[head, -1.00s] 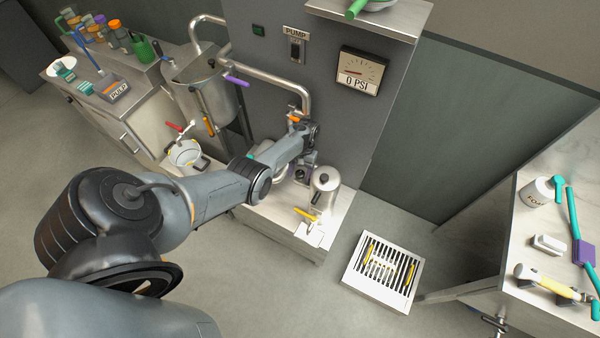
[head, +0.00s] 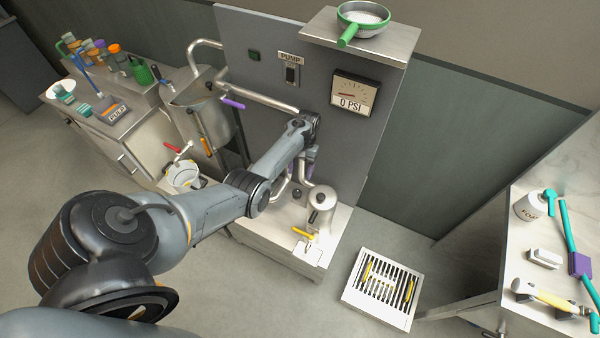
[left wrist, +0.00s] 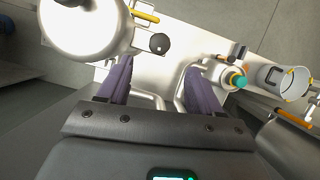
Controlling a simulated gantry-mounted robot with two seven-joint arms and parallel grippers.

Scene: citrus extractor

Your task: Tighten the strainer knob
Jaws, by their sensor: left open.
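The steel strainer vessel (head: 321,208) stands upright on the machine's base ledge, with a small dark knob on its lid. A round black knob (head: 297,193) is beside it; I cannot tell which of these is the strainer knob. My left gripper (head: 309,168) hangs in front of the grey panel, above the ledge and apart from the vessel. In the left wrist view its purple fingers (left wrist: 159,70) are open and empty. The black knob (left wrist: 159,43) shows beyond the gap between them, and the vessel (left wrist: 85,30) is at upper left. My right gripper is not visible.
A steel pipe (head: 262,101) runs across the panel, below the pump switch (head: 292,75) and the gauge (head: 354,93), which reads 0 PSI. A yellow handle (head: 303,233) sits at the ledge front. A floor grate (head: 384,287) lies right of the base.

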